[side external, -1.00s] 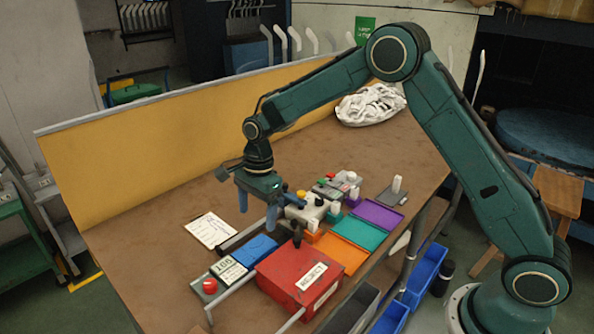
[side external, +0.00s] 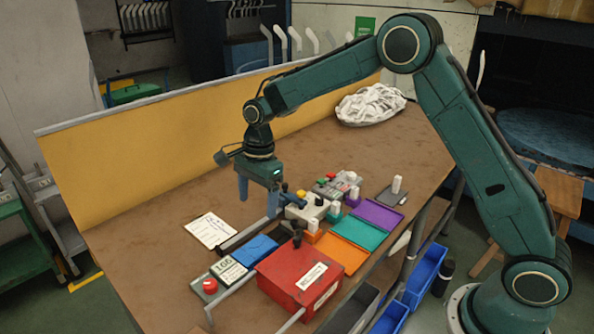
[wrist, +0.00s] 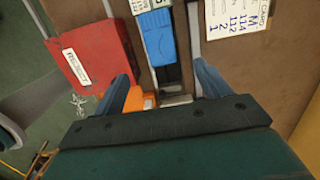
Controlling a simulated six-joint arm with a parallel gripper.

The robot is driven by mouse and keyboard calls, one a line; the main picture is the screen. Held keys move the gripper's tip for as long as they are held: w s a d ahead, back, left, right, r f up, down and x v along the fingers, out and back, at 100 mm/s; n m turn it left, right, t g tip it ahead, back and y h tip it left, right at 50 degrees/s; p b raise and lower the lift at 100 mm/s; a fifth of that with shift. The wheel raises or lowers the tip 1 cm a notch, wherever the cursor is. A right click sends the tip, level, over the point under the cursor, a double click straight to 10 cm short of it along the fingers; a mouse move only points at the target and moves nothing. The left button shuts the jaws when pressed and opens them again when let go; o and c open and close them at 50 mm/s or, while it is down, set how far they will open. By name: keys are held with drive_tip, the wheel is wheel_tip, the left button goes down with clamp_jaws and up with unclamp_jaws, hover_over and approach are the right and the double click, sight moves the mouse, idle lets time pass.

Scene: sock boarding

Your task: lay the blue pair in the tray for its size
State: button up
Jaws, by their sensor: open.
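The blue pair (side external: 255,248) lies flat and folded between the white display unit and a dark rail, left of the red box. It also shows at the top of the wrist view (wrist: 159,38). My gripper (side external: 258,199) is open and empty, above the bench and behind the blue pair. In the wrist view its two fingers (wrist: 164,84) are spread wide, with the blue pair beyond them. Three flat trays lie in a row at the right: an orange tray (side external: 342,254), a teal tray (side external: 360,233) and a purple tray (side external: 378,213). Their bare floors show.
The red box (side external: 292,275) with a white label stands beside the blue pair. A display unit (side external: 229,271), a red button (side external: 210,286) and a written card (side external: 210,228) are near. A white heap (side external: 370,104) lies at the back.

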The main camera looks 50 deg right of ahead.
drive_tip(key=s+d+r+n+t, duration=0.4)
drive_tip(key=s+r+n, duration=0.5)
drive_tip(key=s+r, duration=0.65)
drive_tip(key=s+d+n, duration=0.2)
drive_tip(key=s+n, duration=0.2)
drive_tip(key=s, duration=0.5)
drive_tip(key=s+d+r+n+t+h, duration=0.1)
drive_tip(key=s+d+n, duration=0.1)
drive_tip(key=s+n, duration=0.3)
drive_tip(key=s, duration=0.4)
drive_tip(key=shift+s+t, duration=0.15)
drive_tip(key=shift+t, duration=0.15)
drive_tip(key=shift+o, duration=0.4)
drive_tip(key=shift+r, duration=0.1)
